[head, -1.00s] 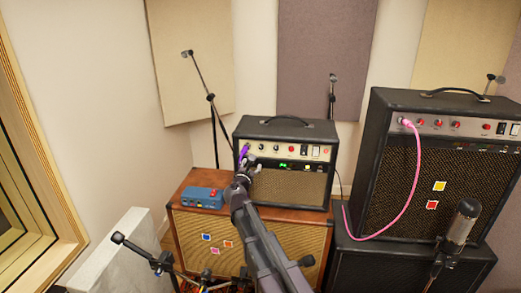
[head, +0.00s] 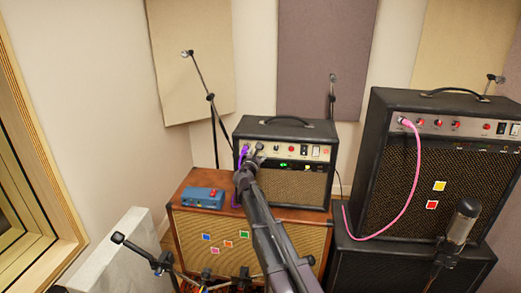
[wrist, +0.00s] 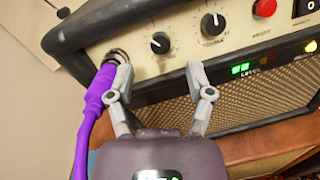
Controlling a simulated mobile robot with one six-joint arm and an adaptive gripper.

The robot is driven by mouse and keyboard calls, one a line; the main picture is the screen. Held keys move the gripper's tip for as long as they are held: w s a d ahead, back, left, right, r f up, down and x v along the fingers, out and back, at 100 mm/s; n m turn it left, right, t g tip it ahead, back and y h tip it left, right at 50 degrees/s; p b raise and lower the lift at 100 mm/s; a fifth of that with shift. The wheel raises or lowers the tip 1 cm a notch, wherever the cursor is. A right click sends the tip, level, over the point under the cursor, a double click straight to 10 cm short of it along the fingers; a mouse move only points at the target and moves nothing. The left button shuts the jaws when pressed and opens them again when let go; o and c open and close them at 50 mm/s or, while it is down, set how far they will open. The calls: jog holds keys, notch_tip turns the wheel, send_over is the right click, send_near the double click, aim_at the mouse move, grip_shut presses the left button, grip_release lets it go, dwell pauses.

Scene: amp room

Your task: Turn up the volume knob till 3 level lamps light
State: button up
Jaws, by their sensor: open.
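The small black amp (head: 262,130) stands on a brown cabinet, with a cream control panel. In the wrist view two black knobs with white marks show: a left knob (wrist: 160,43) beside the purple plug, and a right knob (wrist: 212,24). Their labels are too blurred to read. Green level lamps (wrist: 240,69) are lit, seemingly two; darker lamps sit to their right. My gripper (wrist: 158,72) is open and empty, its fingertips short of the panel, either side of and just below the left knob. In the head view my gripper (head: 253,158) hides part of the panel.
A purple cable plug (wrist: 103,85) sits in the jack close to my left finger. A red button (wrist: 264,8) and a black switch are at right. A blue pedal (head: 203,198) lies on the brown cabinet (head: 185,225). A larger amp (head: 385,150) with a pink cable stands at right.

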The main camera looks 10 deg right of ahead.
jog(key=shift+x, duration=2.45)
grip_shut()
